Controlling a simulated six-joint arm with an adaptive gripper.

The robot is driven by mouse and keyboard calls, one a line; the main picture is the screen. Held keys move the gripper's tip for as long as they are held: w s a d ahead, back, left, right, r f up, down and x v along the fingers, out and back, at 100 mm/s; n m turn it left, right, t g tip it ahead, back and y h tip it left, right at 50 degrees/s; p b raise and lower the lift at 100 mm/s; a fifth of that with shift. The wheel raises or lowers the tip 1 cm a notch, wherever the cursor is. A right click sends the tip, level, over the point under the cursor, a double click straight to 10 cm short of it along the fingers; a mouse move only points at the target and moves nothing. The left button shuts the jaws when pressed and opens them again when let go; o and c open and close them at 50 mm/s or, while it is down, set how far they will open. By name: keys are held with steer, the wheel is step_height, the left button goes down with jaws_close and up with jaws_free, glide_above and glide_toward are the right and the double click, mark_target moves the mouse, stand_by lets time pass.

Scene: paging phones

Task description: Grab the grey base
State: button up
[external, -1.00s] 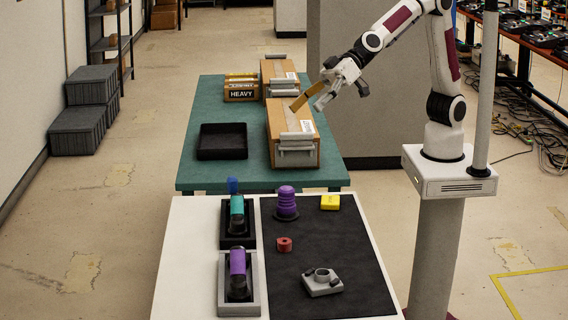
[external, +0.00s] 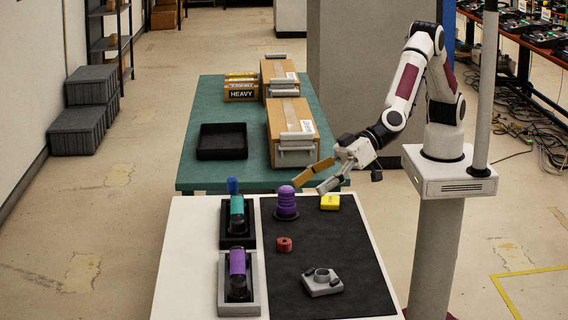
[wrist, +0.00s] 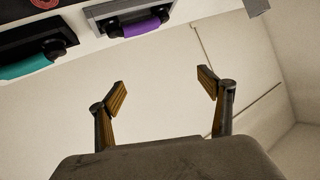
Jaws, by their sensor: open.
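A grey base (external: 322,284) with a round ring on top sits on the dark mat, near its front edge in the external view. My gripper (external: 308,186) is open and empty in the air near the far edge of the mat. It is well behind the grey base in the picture, apart from it. In the wrist view the two fingers of my gripper (wrist: 162,80) are spread with nothing between them. I cannot identify the ringed grey base in the wrist view.
A grey cradle (external: 255,300) holds a purple handset (external: 238,262). A black cradle (external: 225,241) holds a teal handset (external: 237,206). Boxes stand on the green table behind.

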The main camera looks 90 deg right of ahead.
steer(key=s+a+f+t+h, duration=0.1)
steer(key=s+a+f, duration=0.45)
steer(key=f, duration=0.45)
steer(key=h, duration=0.2)
glide_toward(332, 277)
steer(key=w, duration=0.2)
steer(key=shift+w+a+f, duration=0.15)
steer(key=shift+w+a, duration=0.1)
steer(key=shift+w, duration=0.15)
steer(key=shift+s+f+t, duration=0.3)
steer(key=shift+s+f, duration=0.1)
steer(key=shift+f, duration=0.1)
steer(key=shift+w, duration=0.1)
steer(key=shift+x, duration=1.25)
steer(key=shift+f, duration=0.1)
steer(key=shift+x, duration=2.55)
